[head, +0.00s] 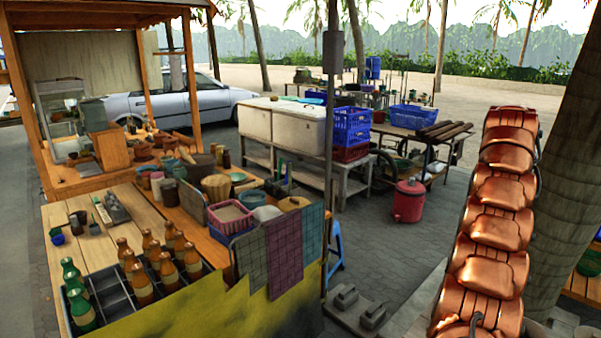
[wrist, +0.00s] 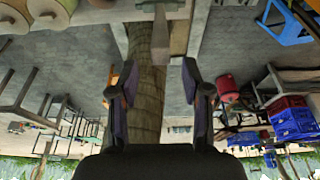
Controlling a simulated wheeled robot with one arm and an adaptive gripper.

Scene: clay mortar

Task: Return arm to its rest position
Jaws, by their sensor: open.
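My gripper (wrist: 155,88) shows in the wrist view with its two dark fingers spread wide apart. It is open, and nothing is held between the fingers. The wrist view is upside down, with the ground filling its middle and the greenery at the bottom. A tree trunk (wrist: 147,90) shows beyond the gap between the fingers, apart from them. My gripper is not visible in the head view.
A wooden stall counter (head: 92,247) with bottles and containers stands at the left. A dark post (head: 329,150) rises by its corner. A glossy copper-coloured stack (head: 492,210) and a trunk (head: 560,180) stand right. Paving (head: 385,240) between is mostly clear, with a red cooler (head: 409,201).

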